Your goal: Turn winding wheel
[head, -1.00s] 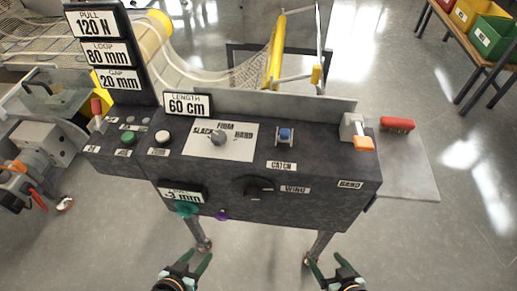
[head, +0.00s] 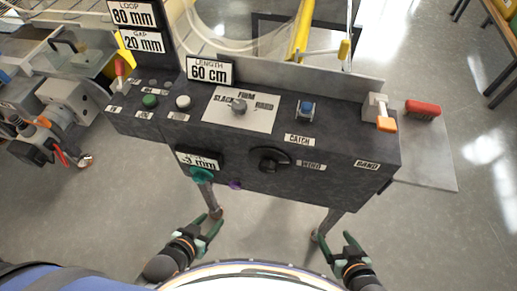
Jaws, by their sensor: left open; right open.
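The winding wheel is a round black knob (head: 268,160) on the front face of the dark machine console (head: 330,135). My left gripper (head: 211,222) is open and empty, below and to the left of the knob, in front of the console. My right gripper (head: 331,237) is open and empty, below and to the right of the knob. Neither gripper touches the console.
A teal knob (head: 202,175) and a purple knob (head: 235,184) are low on the front. The floor before the console is clear.

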